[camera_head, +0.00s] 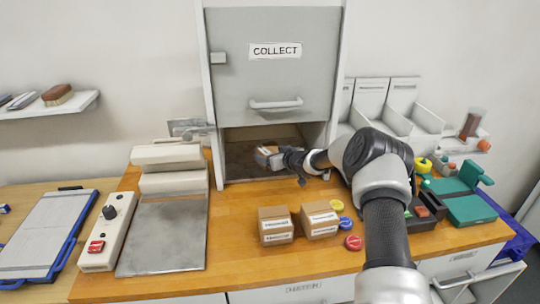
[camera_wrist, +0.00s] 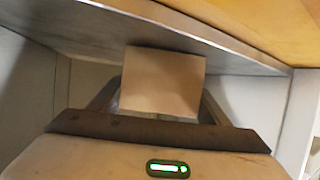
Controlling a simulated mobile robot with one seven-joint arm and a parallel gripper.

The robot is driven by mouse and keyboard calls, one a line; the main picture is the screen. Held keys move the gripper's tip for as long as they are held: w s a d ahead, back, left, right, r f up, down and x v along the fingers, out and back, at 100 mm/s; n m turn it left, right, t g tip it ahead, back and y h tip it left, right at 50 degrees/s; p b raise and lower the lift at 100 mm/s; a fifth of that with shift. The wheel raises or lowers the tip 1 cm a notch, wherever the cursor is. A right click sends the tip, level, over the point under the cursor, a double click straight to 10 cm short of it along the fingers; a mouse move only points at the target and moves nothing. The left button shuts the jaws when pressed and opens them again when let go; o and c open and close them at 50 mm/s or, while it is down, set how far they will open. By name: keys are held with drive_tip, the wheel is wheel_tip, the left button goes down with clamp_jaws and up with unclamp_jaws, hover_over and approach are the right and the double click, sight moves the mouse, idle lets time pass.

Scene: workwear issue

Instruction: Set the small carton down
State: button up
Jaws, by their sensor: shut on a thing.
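The small carton (camera_wrist: 163,82) is a plain brown box held between the fingers of my gripper (camera_wrist: 158,112) in the wrist view. In the head view my gripper (camera_head: 270,156) reaches into the open lower part of the COLLECT hatch (camera_head: 275,75), with the small carton (camera_head: 269,150) in its fingers. The grey floor (camera_head: 240,170) of the hatch lies beneath it. I cannot tell whether the carton touches that floor.
Two labelled brown cartons (camera_head: 275,225) (camera_head: 320,219) stand on the wooden counter (camera_head: 250,265) in front of the hatch. Coloured discs (camera_head: 353,242) lie to their right. The hatch side walls and raised door with handle (camera_head: 276,104) bound the opening.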

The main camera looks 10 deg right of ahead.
drive_tip(key=shift+r, duration=0.15)
drive_tip(key=shift+f, duration=0.2)
drive_tip(key=o, duration=1.3)
drive_tip(key=shift+r, duration=0.25)
drive_tip(key=shift+s+d, duration=0.1)
drive_tip(key=shift+s, duration=0.2)
drive_tip(key=v, duration=1.1)
drive_tip(key=shift+s+d, duration=0.15)
drive_tip(key=shift+s, duration=0.05)
